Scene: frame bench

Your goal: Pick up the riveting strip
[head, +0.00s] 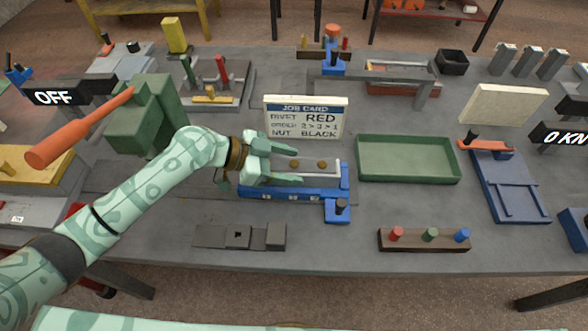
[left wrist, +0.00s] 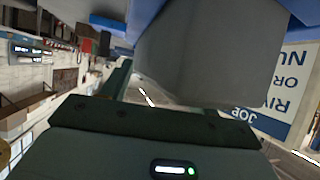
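A light grey strip (head: 328,166) with two brownish round spots lies at the blue fixture (head: 295,192) in the middle of the bench; it looks like the riveting strip. My left gripper (head: 290,164) is at the strip's left end, its two fingers spread apart, one on the far side and one on the near side. I cannot tell whether the fingers touch the strip. In the left wrist view a large grey shape fills the middle, with blue parts (left wrist: 145,14) above it. My right gripper is not in view.
A white job card (head: 305,118) stands just behind the fixture. A green tray (head: 408,176) lies to the right. A green press with an orange lever (head: 82,128) stands at the left. A peg block (head: 424,246) and a dark grey bar (head: 212,237) lie in front.

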